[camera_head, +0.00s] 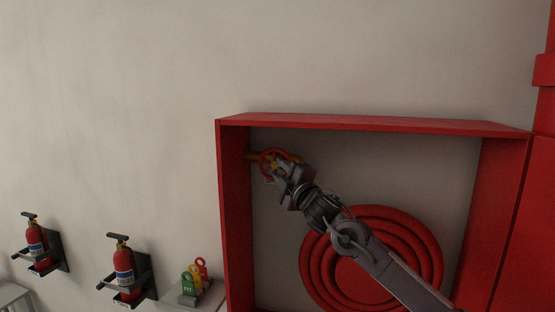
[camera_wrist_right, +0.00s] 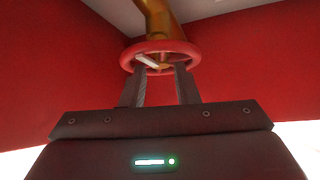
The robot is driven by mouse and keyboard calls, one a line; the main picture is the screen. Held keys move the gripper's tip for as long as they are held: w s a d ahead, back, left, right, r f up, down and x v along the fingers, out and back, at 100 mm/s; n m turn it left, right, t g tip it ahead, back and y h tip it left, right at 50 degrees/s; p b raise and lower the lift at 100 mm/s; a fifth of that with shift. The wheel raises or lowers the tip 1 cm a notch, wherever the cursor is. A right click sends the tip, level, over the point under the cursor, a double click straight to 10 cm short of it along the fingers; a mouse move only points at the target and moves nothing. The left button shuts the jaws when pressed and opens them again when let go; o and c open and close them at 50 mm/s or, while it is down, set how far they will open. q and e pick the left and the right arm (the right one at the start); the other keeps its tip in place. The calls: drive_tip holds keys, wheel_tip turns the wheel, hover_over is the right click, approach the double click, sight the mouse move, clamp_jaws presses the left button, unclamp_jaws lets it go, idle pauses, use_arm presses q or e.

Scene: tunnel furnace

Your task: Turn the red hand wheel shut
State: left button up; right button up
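The red hand wheel (camera_head: 264,156) sits on a brass valve pipe in the upper left corner of the red wall cabinet. In the right wrist view the red ring of the wheel (camera_wrist_right: 194,56) is straight ahead, with the brass pipe (camera_wrist_right: 155,15) behind it and a pale spoke inside. My right gripper (camera_head: 277,170) is at the wheel. Its two fingers (camera_wrist_right: 162,70) are spread apart, with their tips at the near side of the ring. Whether they touch the wheel I cannot tell. My left gripper is not in view.
The red cabinet frame (camera_head: 370,124) surrounds the wheel, its left wall (camera_head: 234,220) close by. A coiled red hose (camera_head: 425,250) lies behind my right arm. Two fire extinguishers (camera_head: 37,243) (camera_head: 124,268) and coloured tags (camera_head: 191,280) are left of the cabinet.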

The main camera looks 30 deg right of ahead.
sight(276, 164)
drive_tip(key=shift+p+x, duration=0.45)
drive_tip(key=shift+x, duration=0.7)
